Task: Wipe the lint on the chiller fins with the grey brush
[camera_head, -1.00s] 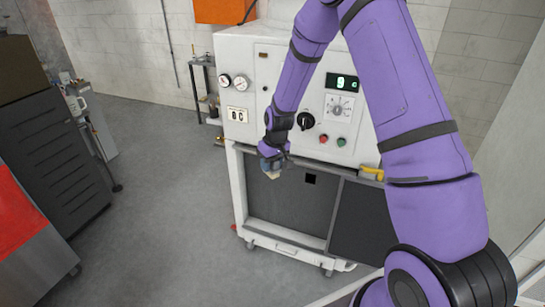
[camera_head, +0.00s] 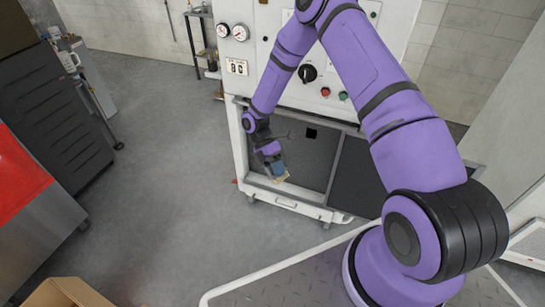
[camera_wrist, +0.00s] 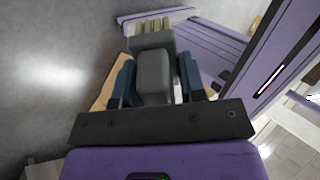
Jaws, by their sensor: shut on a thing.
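My gripper (camera_head: 272,160) points down in front of the lower left part of the chiller fins (camera_head: 312,160), a dark grey panel in the white machine's lower frame. It is shut on the grey brush, whose pale tan end (camera_head: 281,179) shows below the fingers. In the wrist view, the brush's grey block (camera_wrist: 153,76) sits between the two blue fingers of my gripper (camera_wrist: 156,84). A small black square (camera_head: 311,133) shows on the upper fins, right of and above the brush. I cannot tell whether the brush touches the fins, nor make out lint clearly.
The white machine (camera_head: 285,85) has gauges, a knob and buttons above the fins. A second dark panel (camera_head: 357,178) adjoins on the right. A white lower rail (camera_head: 290,205) runs below. A cardboard box (camera_head: 68,293) is at lower left.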

